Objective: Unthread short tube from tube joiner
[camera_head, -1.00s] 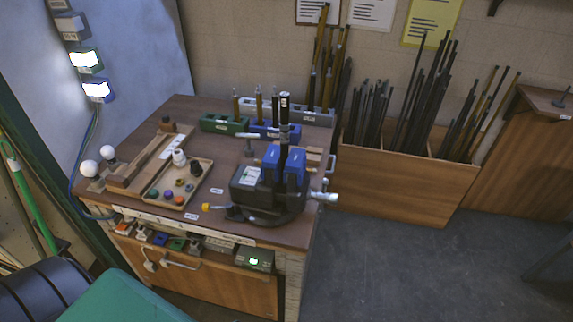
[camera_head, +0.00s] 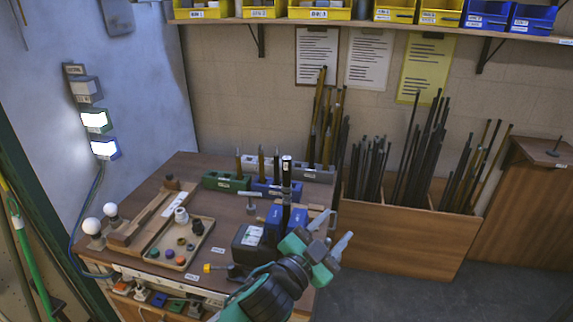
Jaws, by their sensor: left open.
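A dark upright tube (camera_head: 287,171) with a pale mark near its top stands in a black bench vise with blue jaws (camera_head: 274,220). A collar that looks like the tube joiner (camera_head: 286,192) sits around its middle, above the jaws. I cannot tell exactly where the short tube ends and the joiner begins. My left gripper (camera_head: 334,229) is open and empty, with its pale fingers spread, right of the vise and lower than the tube top. It is apart from the tube, and my arm hides part of the vise. My right gripper is not in view.
On the wooden bench are a parts tray (camera_head: 186,243), white bulbs (camera_head: 92,226) and green (camera_head: 226,182), blue and grey tube racks behind the vise. A wooden bin (camera_head: 400,232) of long rods stands to the right. A shelf (camera_head: 270,19) with yellow and blue boxes hangs above.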

